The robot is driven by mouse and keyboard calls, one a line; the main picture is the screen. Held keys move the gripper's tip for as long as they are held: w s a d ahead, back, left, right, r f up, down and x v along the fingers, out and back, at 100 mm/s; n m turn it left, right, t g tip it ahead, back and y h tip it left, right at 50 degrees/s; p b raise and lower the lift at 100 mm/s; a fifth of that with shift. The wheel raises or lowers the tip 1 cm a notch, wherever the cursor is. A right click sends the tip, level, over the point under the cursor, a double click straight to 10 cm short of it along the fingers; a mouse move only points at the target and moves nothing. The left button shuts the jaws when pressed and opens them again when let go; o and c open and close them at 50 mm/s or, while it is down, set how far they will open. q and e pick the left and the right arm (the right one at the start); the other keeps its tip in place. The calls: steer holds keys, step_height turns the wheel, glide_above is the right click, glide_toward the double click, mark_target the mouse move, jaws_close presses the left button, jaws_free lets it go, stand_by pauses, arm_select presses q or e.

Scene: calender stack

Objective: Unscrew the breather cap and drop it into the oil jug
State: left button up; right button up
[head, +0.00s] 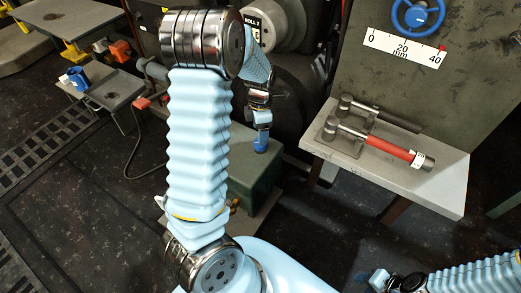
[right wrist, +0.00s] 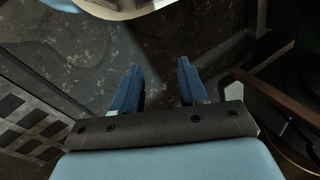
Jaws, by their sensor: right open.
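My left arm rises through the middle of the head view. Its gripper (head: 261,143) points down over the dark green box (head: 250,172); whether its blue fingers are open or shut is unclear. I cannot make out a breather cap; the gripper may hide it. A small blue and white container (head: 75,79) stands on a low grey table (head: 112,92) at the left; I cannot tell whether it is the oil jug. My right gripper (head: 377,279) is low at the lower right of the head view. In the right wrist view it (right wrist: 160,88) is open and empty above the dark floor.
A grey bench (head: 440,195) at the right holds a red-handled tool (head: 380,145) and a dark-handled one (head: 385,117). Behind stands a panel with a blue handwheel (head: 418,12) and a millimetre scale (head: 405,48). A dark cable (head: 128,150) hangs to the floor. Open floor lies at lower left.

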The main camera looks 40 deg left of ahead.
arm_select(q)
steer(key=shift+f+m+b, duration=0.35)
steer(key=shift+f+m, duration=0.1)
steer(key=shift+m, duration=0.25)
step_height(320, 180, down, 4)
steer(key=shift+f+b, duration=0.15)
steer(key=shift+b, duration=0.85)
steer(key=shift+f+b, duration=0.35)
steer(key=shift+f, duration=0.55)
arm_select(e)
steer(key=shift+w+d+f, duration=0.1)
steer(key=shift+d+f, duration=0.05)
steer(key=shift+f, duration=0.55)
steer(key=shift+w+d+f, duration=0.1)
steer(key=shift+d+f, duration=0.1)
steer(key=shift+f, duration=0.55)
steer(key=shift+w+d+f, duration=0.1)
steer(key=shift+d+f, duration=0.05)
steer(key=shift+f, duration=0.55)
arm_select(q)
steer(key=c, duration=1)
steer(key=shift+r+n+p, duration=0.15)
steer(key=shift+n+p, duration=0.25)
steer(key=shift+p, duration=0.05)
steer(key=shift+n+p, duration=0.35)
steer(key=shift+n, duration=0.25)
arm_select(e)
steer(key=shift+r, duration=0.85)
